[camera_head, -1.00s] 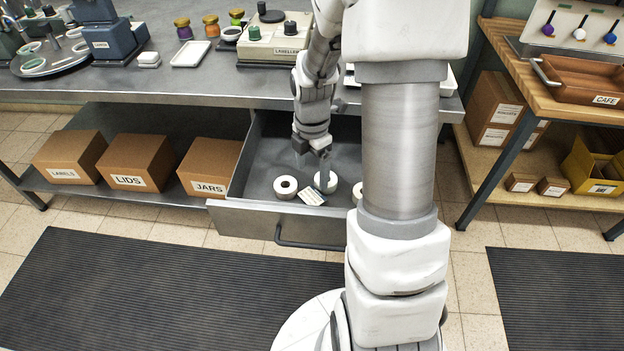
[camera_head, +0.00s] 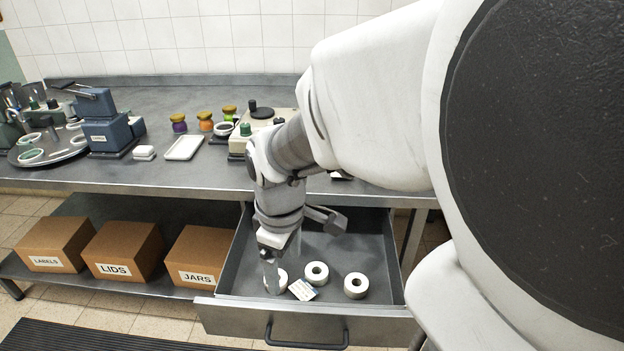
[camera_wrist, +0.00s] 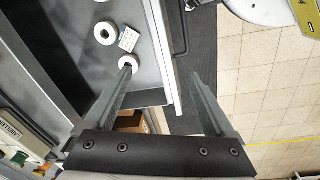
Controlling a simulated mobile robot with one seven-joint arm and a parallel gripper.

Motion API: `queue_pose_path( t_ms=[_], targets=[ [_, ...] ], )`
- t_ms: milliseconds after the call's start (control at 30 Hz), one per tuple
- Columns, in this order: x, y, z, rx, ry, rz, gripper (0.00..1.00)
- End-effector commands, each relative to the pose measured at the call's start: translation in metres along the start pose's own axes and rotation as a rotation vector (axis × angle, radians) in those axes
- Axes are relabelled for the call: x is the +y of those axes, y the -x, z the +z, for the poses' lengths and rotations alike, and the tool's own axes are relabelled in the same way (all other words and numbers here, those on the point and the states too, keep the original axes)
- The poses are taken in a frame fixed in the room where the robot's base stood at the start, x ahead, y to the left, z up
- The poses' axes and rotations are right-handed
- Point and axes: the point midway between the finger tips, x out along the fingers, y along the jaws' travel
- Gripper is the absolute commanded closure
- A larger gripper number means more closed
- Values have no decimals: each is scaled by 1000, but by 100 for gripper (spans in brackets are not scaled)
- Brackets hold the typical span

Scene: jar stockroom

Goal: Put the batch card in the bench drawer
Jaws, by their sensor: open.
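The batch card (camera_head: 303,290), a small pale card with print, lies in the open bench drawer (camera_head: 373,319) near its front wall. It leans or lies against white rolls; which of these I cannot tell. In the wrist view the card (camera_wrist: 128,39) lies between two rolls, flat or slightly tilted. My gripper (camera_head: 272,272) is over the left part of the drawer, by the left roll. In the wrist view my gripper (camera_wrist: 160,82) is open with nothing between its fingers. One finger is over the drawer near a roll, the other beyond the front wall. The card is apart from both fingers.
White rolls (camera_head: 317,273) lie in the drawer, another (camera_head: 356,286) to the right. Cartons labelled LABELS (camera_head: 46,246), LIDS (camera_head: 122,252) and JARS (camera_head: 206,258) stand on the shelf to the left. The benchtop (camera_head: 190,178) holds jars, a white tray (camera_head: 184,147) and machines.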

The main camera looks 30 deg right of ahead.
Motion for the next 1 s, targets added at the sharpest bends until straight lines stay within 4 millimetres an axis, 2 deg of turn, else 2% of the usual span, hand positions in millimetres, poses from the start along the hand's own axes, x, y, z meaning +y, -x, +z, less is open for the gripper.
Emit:
queue_pose_path(
  t_ms=[33, 133, 300, 433, 833, 1000],
  targets=[
    [-5, 73, -4, 182, -77, 162, 11],
    [-24, 89, 5, 251, -260, 160, 11],
    [-48, 104, 18, 345, -508, 131, 11],
    [-57, 108, 25, 383, -616, 108, 11],
    [-60, 108, 27, 393, -655, 94, 11],
    [-59, 122, 26, 393, -654, 94, 11]
  ],
)
